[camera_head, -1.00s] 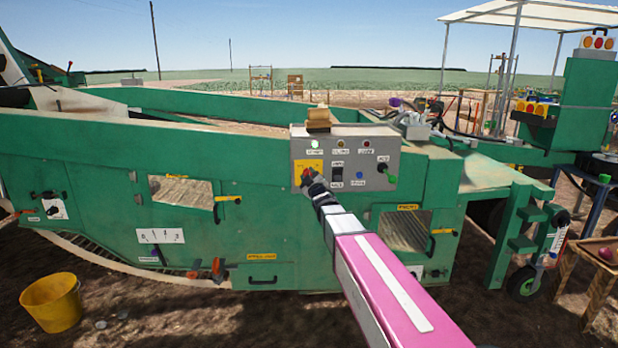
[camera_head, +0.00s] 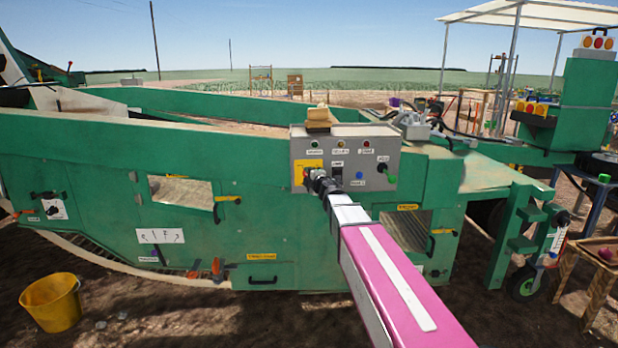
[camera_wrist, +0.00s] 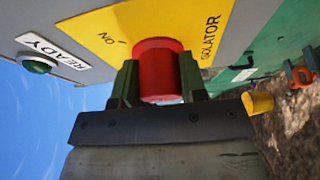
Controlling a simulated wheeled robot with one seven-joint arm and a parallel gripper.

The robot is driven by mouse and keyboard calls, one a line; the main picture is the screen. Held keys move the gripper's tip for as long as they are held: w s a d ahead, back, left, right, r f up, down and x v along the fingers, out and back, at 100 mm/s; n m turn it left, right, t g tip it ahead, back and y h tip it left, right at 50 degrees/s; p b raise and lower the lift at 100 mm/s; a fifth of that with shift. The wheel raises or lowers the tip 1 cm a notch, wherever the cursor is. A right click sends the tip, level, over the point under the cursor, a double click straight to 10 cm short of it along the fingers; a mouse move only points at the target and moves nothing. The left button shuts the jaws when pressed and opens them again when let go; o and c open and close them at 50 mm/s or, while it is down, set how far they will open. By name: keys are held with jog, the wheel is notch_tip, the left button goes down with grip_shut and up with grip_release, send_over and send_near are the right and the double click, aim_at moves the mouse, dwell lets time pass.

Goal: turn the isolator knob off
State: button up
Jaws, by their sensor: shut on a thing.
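The isolator knob (camera_wrist: 160,72) is a red cylinder on a yellow label plate (camera_wrist: 208,18) in the wrist view. The plate shows "ON" and part of the word "ISOLATOR". My gripper (camera_wrist: 159,88) has one dark green finger on each side of the knob and is shut on it. In the head view my gripper (camera_head: 322,184) reaches the lower left of the grey control panel (camera_head: 345,150) and hides most of the knob. The yellow plate (camera_head: 309,165) shows beside it. The knob's pointing direction is hard to read.
The READY lamp (camera_wrist: 36,64) looks dark green and unlit. A black switch (camera_head: 337,175), a blue button (camera_head: 359,175) and a green-tipped lever (camera_head: 388,177) sit right of my gripper. A yellow bucket (camera_head: 52,303) stands at the lower left.

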jog(key=shift+n, duration=0.4)
jog(key=o, duration=0.9)
jog(key=v, duration=1)
jog(key=shift+s+d, duration=0.15)
jog(key=shift+s, duration=0.2)
